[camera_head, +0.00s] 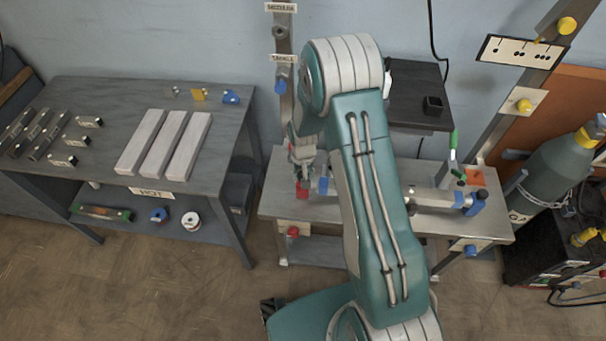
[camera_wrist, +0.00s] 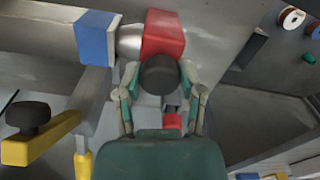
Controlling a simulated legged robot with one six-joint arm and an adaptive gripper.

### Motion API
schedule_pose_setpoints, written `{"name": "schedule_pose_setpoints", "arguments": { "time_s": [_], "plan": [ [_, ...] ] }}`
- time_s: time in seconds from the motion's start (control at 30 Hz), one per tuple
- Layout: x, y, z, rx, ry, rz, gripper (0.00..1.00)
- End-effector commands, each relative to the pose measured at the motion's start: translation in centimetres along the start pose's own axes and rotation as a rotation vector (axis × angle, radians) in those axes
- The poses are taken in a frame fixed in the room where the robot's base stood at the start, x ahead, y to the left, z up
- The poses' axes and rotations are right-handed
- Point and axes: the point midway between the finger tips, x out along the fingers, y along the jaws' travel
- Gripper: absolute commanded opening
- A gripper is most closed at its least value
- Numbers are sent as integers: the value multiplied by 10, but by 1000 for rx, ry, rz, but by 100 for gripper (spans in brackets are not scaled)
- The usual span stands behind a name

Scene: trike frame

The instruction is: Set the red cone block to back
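The red cone block (camera_wrist: 165,33) sits at the top middle of the wrist view, with a dark round knob (camera_wrist: 159,75) on the side facing me. A silver cone (camera_wrist: 130,41) lies between it and a blue block (camera_wrist: 97,38). In the head view the red block (camera_head: 302,190) is at the left end of the workbench, just below my gripper (camera_head: 303,163). In the wrist view my gripper (camera_wrist: 159,72) has one finger on each side of the knob. I cannot tell whether the fingertips touch it.
The workbench (camera_head: 390,222) also carries a blue-ended clamp (camera_head: 470,203) at the right. A yellow bar with a dark knob (camera_wrist: 32,118) is at the left of the wrist view. A grey table (camera_head: 85,100) with pale bars stands left. A gas cylinder (camera_head: 550,175) stands right.

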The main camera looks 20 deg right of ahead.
Motion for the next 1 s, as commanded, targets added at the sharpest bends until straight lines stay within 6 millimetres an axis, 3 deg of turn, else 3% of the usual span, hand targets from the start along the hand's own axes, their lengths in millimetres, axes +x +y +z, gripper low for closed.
{"name": "schedule_pose_setpoints", "arguments": {
  "time_s": [0.23, 0.5, 0.77, 0.8, 0.87, 1.0],
  "plan": [
    [1, -1, 0, -1, -1, 0, 0],
    [2, -34, -9, -3, -1, 0, 0],
    [2, -38, -10, -1, -1, -1, 0],
    [2, -38, -10, -1, 0, -1, 56],
    [2, -38, -10, -1, 0, 0, 81],
    [1, -37, -10, -1, 0, 0, 81]
  ]
}}
